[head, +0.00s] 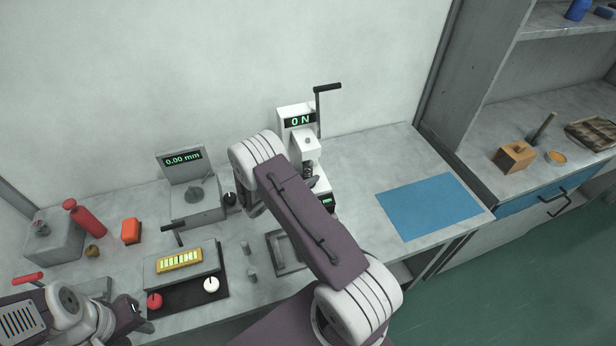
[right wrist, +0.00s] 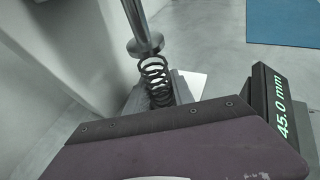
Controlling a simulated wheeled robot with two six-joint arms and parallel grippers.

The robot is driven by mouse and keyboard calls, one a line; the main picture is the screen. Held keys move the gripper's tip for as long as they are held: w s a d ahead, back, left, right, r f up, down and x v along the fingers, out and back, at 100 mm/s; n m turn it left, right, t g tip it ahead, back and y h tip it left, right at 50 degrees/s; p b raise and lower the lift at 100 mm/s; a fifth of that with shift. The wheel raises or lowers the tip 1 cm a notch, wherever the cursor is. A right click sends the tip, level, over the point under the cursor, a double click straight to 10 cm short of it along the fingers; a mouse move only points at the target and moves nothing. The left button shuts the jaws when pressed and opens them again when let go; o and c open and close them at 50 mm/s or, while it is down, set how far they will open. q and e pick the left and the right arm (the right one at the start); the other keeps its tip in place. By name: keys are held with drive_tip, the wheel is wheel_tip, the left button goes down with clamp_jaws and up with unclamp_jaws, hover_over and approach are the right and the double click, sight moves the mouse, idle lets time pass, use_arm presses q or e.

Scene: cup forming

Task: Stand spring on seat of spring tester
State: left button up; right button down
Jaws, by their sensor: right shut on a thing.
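The spring tester (head: 299,121) stands at the back of the bench, with a "0 N" display and a black-handled lever. In the right wrist view, a dark coil spring (right wrist: 157,80) stands in line below the tester's round metal plunger (right wrist: 145,45). I cannot tell whether its top touches the plunger. Its lower end and the seat are hidden behind my right gripper's purple body.
A "45.0 mm" readout (right wrist: 284,106) is beside the spring. A "0.00 mm" gauge (head: 186,161), a yellow-block fixture (head: 180,262), small metal cylinders (head: 245,247) and a grey tray (head: 284,266) lie left of my right arm. A blue mat (head: 430,207) lies clear at right.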

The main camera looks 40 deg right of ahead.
drive_tip(key=c, duration=1.1)
unclamp_jaws()
drive_tip(key=shift+f, duration=0.1)
drive_tip(key=shift+a+r, duration=0.15)
drive_tip(key=shift+r, duration=0.1)
drive_tip(key=v, duration=1.1)
drive_tip(key=shift+s+a+r, duration=0.15)
drive_tip(key=shift+a+r, duration=0.05)
drive_tip(key=shift+a, duration=0.05)
